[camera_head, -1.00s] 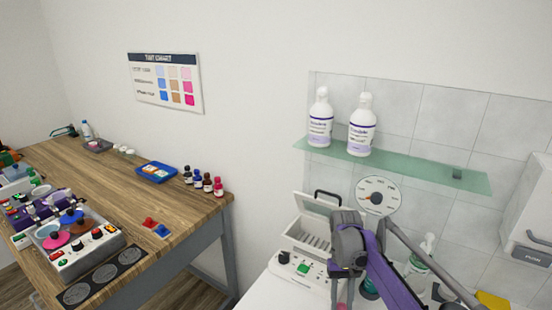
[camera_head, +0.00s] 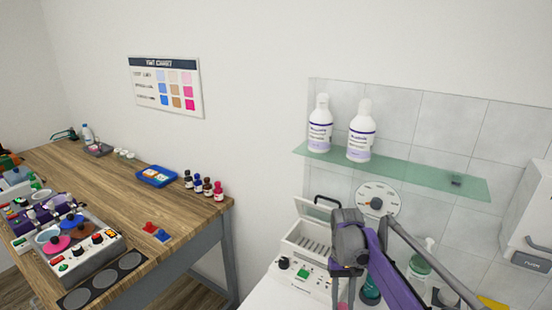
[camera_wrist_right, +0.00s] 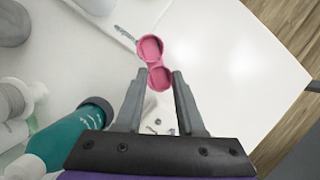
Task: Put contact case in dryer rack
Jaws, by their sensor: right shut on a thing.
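The pink contact case (camera_wrist_right: 154,62), with two round cups, shows in the right wrist view at the tips of my right gripper (camera_wrist_right: 158,78). The gripper is shut on it, holding it above a white surface. The dryer rack (camera_head: 313,246) is a white unit with a slotted bed, a raised lid and a green button, in the head view at lower middle. My right arm stands just right of it and partly covers it. The right fingers (camera_head: 345,292) point down at the lower edge. My left gripper is not in view.
A glass shelf (camera_head: 400,172) with two white bottles is above. A green pump bottle (camera_head: 419,268) stands beside my right arm, and a teal bottle (camera_wrist_right: 78,130) is close left of the gripper. White counter (camera_wrist_right: 230,50) to the right is clear. A wooden table (camera_head: 120,190) stands left.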

